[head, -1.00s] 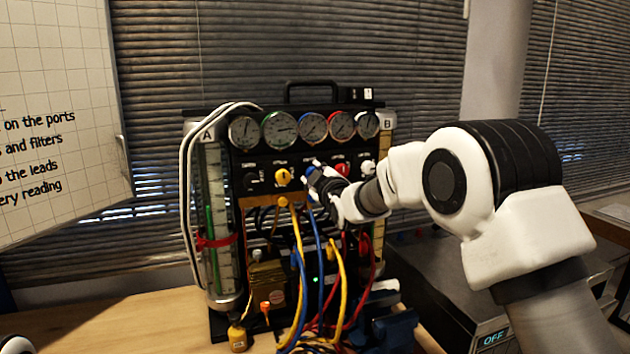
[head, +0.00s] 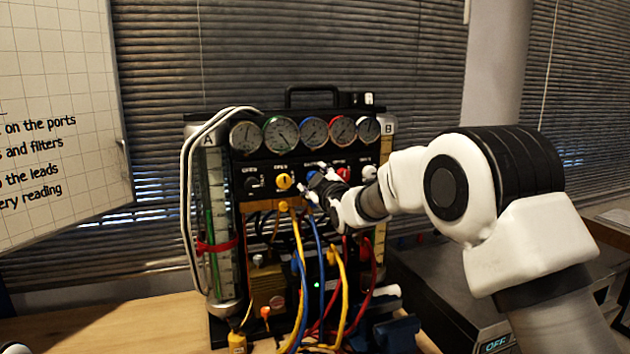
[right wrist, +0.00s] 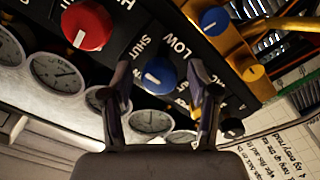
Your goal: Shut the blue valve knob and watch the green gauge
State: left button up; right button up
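The blue valve knob (right wrist: 160,76) shows clearly in the right wrist view, with a white mark on its face and the words SHUT and LOW beside it. My right gripper (right wrist: 160,80) is open, with one finger on each side of the knob and a small gap visible at each side. In the head view, my right gripper (head: 316,184) is at the panel and partly covers the blue knob (head: 312,175). The green gauge (head: 281,134), with a green rim, is second from left in the gauge row and unobstructed.
A yellow knob (head: 284,181) sits left of the blue one, and a red knob (right wrist: 86,25) is on its other side. Yellow, blue and red hoses hang below the panel. A grey box (head: 455,300) marked OFF stands at right.

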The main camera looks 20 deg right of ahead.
jog(key=s, duration=1.2)
jog(key=shift+d, duration=0.2)
